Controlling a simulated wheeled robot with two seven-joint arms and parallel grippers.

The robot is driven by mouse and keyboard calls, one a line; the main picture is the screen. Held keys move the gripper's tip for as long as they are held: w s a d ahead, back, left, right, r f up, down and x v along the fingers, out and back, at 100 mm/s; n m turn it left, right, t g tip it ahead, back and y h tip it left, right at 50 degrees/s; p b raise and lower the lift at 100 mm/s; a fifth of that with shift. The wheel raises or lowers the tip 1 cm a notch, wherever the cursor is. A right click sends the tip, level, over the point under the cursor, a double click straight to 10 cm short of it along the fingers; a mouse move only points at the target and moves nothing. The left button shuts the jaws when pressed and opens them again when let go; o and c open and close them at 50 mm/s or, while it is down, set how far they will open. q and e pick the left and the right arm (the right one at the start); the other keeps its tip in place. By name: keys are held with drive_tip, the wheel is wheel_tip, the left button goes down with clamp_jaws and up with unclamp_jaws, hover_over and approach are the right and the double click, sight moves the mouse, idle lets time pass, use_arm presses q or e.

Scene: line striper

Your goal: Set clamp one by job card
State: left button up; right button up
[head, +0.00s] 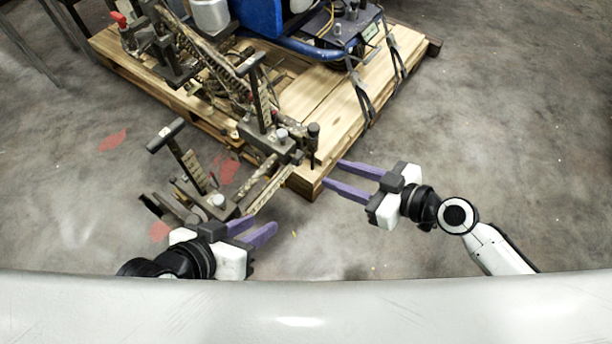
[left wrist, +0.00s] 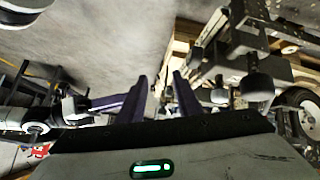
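The line striper's front arm carries two upright clamp-like parts with dark T-handles and scale-marked plates. The nearer one (head: 188,156) stands at the left, and the farther one (head: 260,100) stands beside the pallet edge. I cannot tell which is clamp one, and no job card can be read. My left gripper (head: 265,228) is open, its purple fingers just right of the nearer clamp's base, with nothing visible between them. In the left wrist view its fingers (left wrist: 160,92) are apart. My right gripper (head: 330,175) is open and empty beside the pallet corner.
The arm's bars jut out past the pallet's near edge. Concrete floor (head: 500,130) is clear at the right.

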sight(302, 161)
drive_tip(key=b+x, duration=0.1)
drive_tip(key=x, duration=0.9)
drive_tip(key=shift+w+a+f+b, duration=0.15)
drive_tip(key=shift+w+b, duration=0.15)
drive_tip(key=shift+w, duration=0.05)
clamp_jaws()
